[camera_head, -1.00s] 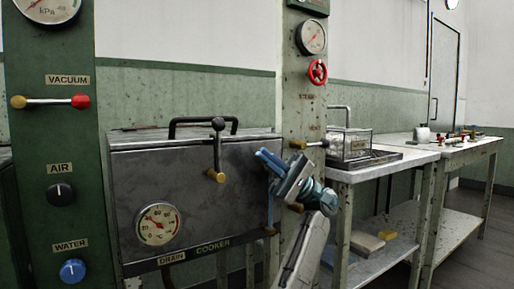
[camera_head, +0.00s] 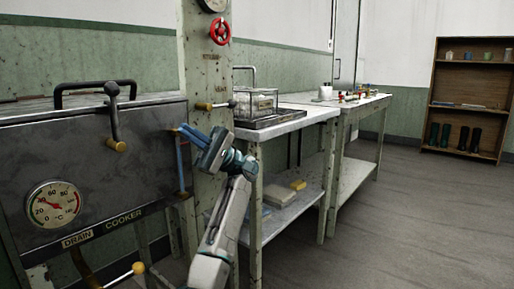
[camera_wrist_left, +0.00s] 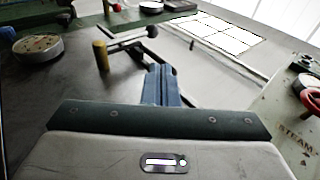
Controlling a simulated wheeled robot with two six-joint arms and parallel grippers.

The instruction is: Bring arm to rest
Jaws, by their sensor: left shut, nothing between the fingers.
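My left gripper (camera_head: 187,133) is in the middle-left of the head view, with its arm coming up from below. Its blue fingers are shut with nothing between them. They point left toward the right end of the grey metal cooker (camera_head: 70,150), in front of the green post. I cannot tell whether the fingertips touch anything. My right gripper is not in view.
A lever with a brass knob (camera_head: 116,145) and a dial (camera_head: 54,204) are on the cooker. A red valve wheel (camera_head: 220,28) is on the post. A bench (camera_head: 290,125) with a wire-framed box stands to the right. Open floor (camera_head: 400,215) lies right, before a wooden shelf (camera_head: 467,100).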

